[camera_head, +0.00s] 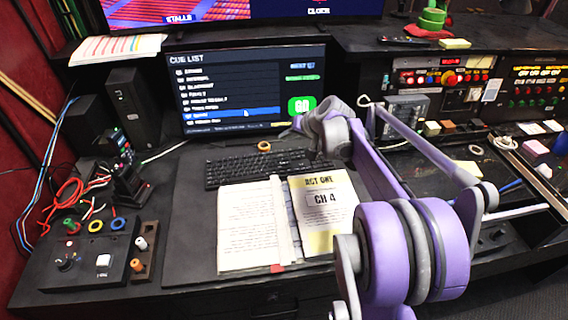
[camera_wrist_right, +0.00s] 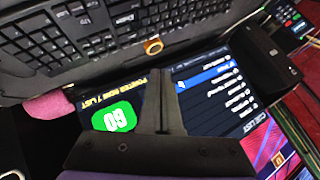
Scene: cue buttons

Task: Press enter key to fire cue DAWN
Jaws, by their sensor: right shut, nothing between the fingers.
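The black keyboard (camera_head: 240,170) lies on the desk mat in front of the cue list monitor (camera_head: 248,88); its right end is behind my right arm in the head view. The keyboard (camera_wrist_right: 100,30) also shows at the top of the wrist view, where I cannot surely read the enter key. My right gripper (camera_wrist_right: 163,82) is shut and empty. In the wrist view its fingertips appear over the screen, apart from the keys. The screen shows a blue highlighted row and a green GO block (camera_head: 301,105). My left gripper is out of view.
An orange ring (camera_head: 264,146) sits by the keyboard's back edge. An open script (camera_head: 246,228) and an ACT ONE sheet (camera_head: 326,212) lie in front of the keyboard. A switch box (camera_head: 85,255) stands at left, and lit control panels (camera_head: 445,78) at right.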

